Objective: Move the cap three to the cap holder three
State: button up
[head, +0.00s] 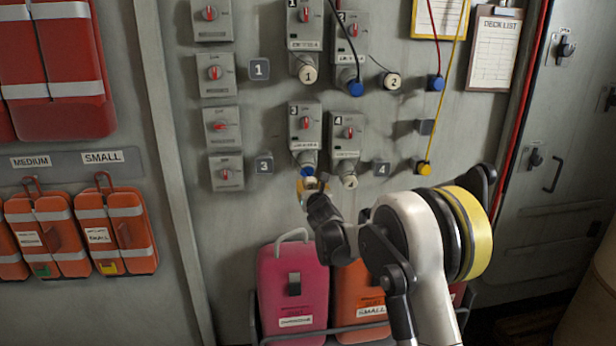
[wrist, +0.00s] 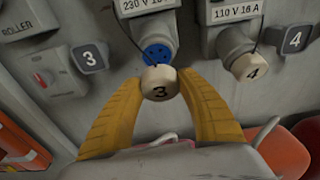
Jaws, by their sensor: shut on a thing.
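The cap three (wrist: 160,84) is a cream knob marked 3, held between the two yellow fingers of my gripper (wrist: 160,92) in the wrist view. It sits just below the blue socket (wrist: 156,55) of unit 3, whose face shows. I cannot tell whether they touch. A thin dark cord runs near the cap. In the head view my gripper (head: 311,189) is just under unit 3, and the cap is small there. The cap holder three (head: 264,164) is a dark square marked 3, left of unit 3; it also shows in the wrist view (wrist: 89,57), with nothing on it.
Cap 4 (wrist: 251,67) covers its outlet close to the right, beside cap holder four (head: 381,170). A grey switch box (head: 226,171) is left of holder three. Pink (head: 292,285) and orange (head: 358,292) cases hang below. Loose cables hang above right.

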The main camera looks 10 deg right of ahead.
jog(key=shift+s+d+f, duration=0.1)
jog(key=shift+s+f, duration=0.15)
jog(key=shift+s, duration=0.4)
jog(key=shift+w+r+p, duration=0.15)
jog(key=shift+w+r, duration=0.1)
jog(key=shift+w, duration=0.35)
jog(key=shift+w+r+p, duration=0.15)
jog(key=shift+w+r, duration=0.05)
jog(key=shift+w, duration=0.45)
jog(key=shift+w+r+p, duration=0.15)
jog(key=shift+w+r, duration=0.1)
jog(key=shift+w, duration=0.35)
jog(key=shift+s, duration=0.1)
